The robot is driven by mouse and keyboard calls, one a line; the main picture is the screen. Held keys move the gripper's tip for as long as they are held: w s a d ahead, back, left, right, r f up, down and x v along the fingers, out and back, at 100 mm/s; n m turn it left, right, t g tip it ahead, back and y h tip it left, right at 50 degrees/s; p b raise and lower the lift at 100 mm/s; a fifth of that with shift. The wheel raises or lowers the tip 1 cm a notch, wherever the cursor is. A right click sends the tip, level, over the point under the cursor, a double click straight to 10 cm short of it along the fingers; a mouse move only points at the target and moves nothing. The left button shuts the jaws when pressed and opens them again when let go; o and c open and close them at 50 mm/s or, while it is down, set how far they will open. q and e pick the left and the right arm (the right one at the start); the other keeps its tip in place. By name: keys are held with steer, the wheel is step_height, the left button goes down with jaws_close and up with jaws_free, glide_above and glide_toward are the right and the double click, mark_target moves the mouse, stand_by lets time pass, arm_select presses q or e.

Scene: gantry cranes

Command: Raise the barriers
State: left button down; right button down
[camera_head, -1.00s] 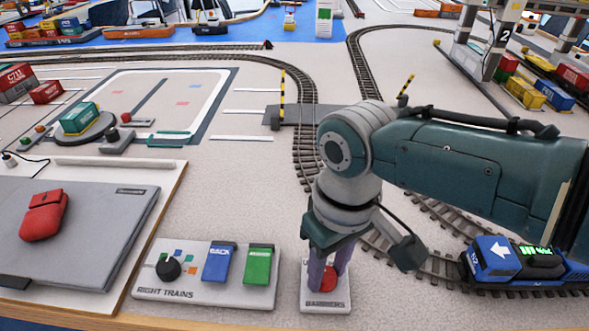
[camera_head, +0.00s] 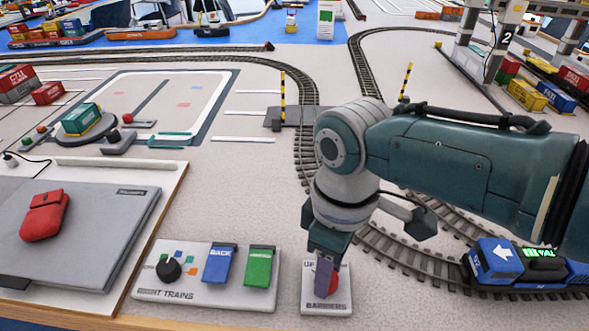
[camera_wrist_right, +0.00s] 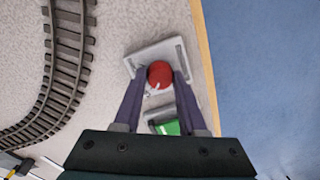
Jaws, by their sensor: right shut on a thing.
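The barriers panel (camera_head: 338,304) is a small white box with a red knob (camera_head: 334,285) on top. My right gripper (camera_head: 325,284) is shut on the red knob from above. In the right wrist view, the two purple fingers of the gripper (camera_wrist_right: 159,84) flank the round red knob (camera_wrist_right: 160,74), which bears a white mark. Two yellow-and-black striped barrier poles stand at the track crossing: the left pole (camera_head: 283,88) is upright, the right pole (camera_head: 406,82) is near upright, leaning slightly right. My left gripper is not in view.
The right trains panel (camera_head: 185,293), with a black knob, a blue switch and a green switch, stands left of the barriers panel. A blue train (camera_head: 500,262) is on the curved track at right. A red mouse-like object (camera_head: 45,216) lies on a grey pad.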

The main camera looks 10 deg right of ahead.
steer(key=shift+c, duration=2.3)
jaws_free()
step_height(320, 180, up, 10)
steer(key=p, duration=0.4)
steer(key=shift+w+d, duration=0.2)
